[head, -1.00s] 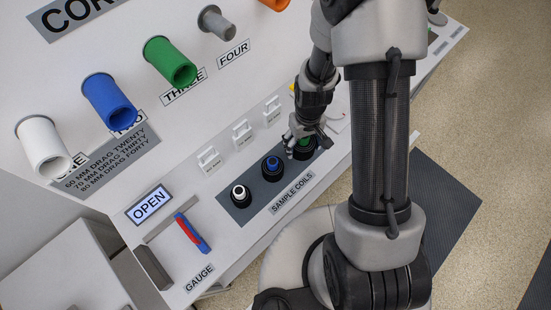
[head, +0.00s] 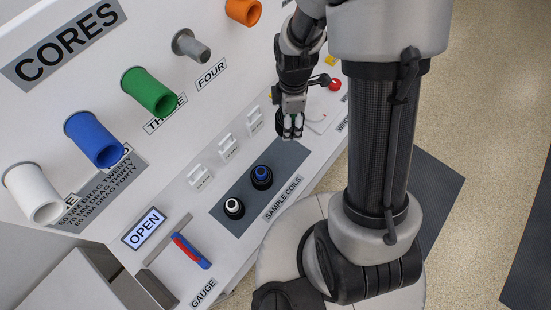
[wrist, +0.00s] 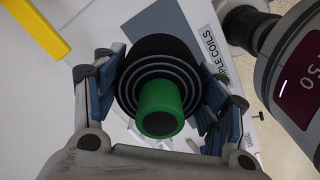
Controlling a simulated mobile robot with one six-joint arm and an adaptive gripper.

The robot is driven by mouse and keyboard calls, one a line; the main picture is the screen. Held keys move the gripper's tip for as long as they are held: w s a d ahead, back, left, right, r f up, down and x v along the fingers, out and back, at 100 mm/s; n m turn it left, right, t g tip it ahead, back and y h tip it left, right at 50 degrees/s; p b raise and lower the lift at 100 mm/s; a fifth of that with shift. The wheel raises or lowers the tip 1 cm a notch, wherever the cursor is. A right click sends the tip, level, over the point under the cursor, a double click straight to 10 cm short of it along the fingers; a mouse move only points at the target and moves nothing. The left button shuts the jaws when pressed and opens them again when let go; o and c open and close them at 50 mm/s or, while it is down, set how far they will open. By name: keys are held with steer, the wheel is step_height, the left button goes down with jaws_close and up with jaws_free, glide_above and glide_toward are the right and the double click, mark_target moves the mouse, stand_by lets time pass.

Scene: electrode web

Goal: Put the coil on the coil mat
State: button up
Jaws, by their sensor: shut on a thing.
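My gripper (head: 292,132) is shut on a black ringed coil with a green core (wrist: 160,108). The wrist view shows the coil between the blue-padded fingers, core end toward the camera. In the head view the gripper mostly hides the coil, and it appears above the console near the far end of the dark grey mat (head: 240,207) labelled SAMPLE COILS. On that mat stand a black coil with a white core (head: 233,208) and one with a blue core (head: 261,177). The mat also shows behind the coil in the wrist view (wrist: 155,18).
White, blue, green, grey and orange core tubes stick out of the back panel. A red-and-blue gauge tool (head: 191,251) lies at the front left. A yellow bar (wrist: 35,27) shows in the wrist view.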

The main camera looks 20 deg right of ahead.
mark_target(287, 153)
step_height(287, 153, down, 17)
steer(key=b, duration=0.4)
steer(key=shift+w+f, duration=0.1)
steer(key=shift+f, duration=0.05)
steer(key=shift+f+b, duration=0.25)
steer(key=shift+b, duration=0.05)
steer(key=o, duration=1.4)
steer(key=shift+r, duration=0.1)
steer(key=shift+o, duration=0.2)
